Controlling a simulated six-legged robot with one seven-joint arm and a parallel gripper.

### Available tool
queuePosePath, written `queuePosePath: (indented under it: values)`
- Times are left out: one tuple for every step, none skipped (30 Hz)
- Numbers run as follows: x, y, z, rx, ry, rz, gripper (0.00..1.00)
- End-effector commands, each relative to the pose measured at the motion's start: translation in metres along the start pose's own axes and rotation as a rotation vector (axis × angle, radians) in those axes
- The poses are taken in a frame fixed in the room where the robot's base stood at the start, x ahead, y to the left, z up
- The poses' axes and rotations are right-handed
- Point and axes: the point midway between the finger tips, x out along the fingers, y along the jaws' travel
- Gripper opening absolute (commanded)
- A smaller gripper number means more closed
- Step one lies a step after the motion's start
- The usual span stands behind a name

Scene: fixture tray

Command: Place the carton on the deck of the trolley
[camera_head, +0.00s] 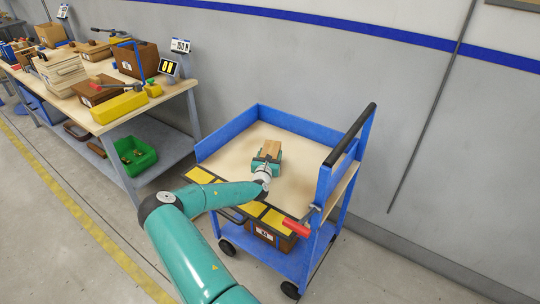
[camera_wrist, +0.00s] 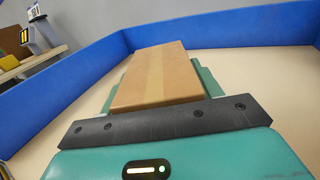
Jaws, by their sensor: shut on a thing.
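The carton (camera_head: 270,149) is a small brown box with a lighter tape strip along its top. My gripper (camera_head: 267,158) is shut on it, over the deck of the blue trolley (camera_head: 226,150).
The deck around the carton is clear. The trolley has a raised blue handle frame (camera_head: 345,140) on the right, yellow panels (camera_head: 235,195) along the near edge and a brown box (camera_head: 265,236) on its lower shelf. A cluttered workbench (camera_head: 130,115) stands at left.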

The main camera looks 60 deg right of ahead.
Motion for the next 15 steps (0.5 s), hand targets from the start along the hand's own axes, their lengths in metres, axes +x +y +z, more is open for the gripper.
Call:
queuePosePath:
  values:
    - [0.0002,0.0,0.001,0.0,-0.002,0.0,0.27]
    - [0.0002,0.0,0.001,0.0,-0.002,0.0,0.27]
    - [0.0001,0.0,0.0003,0.0,-0.001,0.0,0.27]
    - [0.0001,0.0,-0.0005,0.0,-0.001,0.001,0.27]
    - [0.0001,0.0,-0.0015,-0.001,-0.001,0.001,0.27]
    - [-0.0001,-0.0001,-0.0023,0.0,0.0,0.0,0.67]
    - [-0.0001,0.0,-0.0021,0.0,0.0,0.0,0.73]
    - [-0.0001,0.0,-0.0021,0.0,0.0,0.0,0.79]
    - [-0.0001,0.0,-0.0021,0.0,0.0,0.0,0.85]
    - [-0.0001,-0.0001,-0.002,0.0,0.0,0.0,0.85]
    - [-0.0001,-0.0001,-0.002,0.0,0.0,0.0,0.85]
    - [-0.0001,-0.0001,-0.002,0.0,0.0,0.0,0.85]
    - [-0.0001,-0.0001,-0.002,0.0,0.0,0.0,0.85]
    - [-0.0002,-0.0001,-0.0019,0.0,0.0,0.0,0.85]
    - [-0.0001,0.0,-0.0019,0.0,0.0,0.0,0.85]
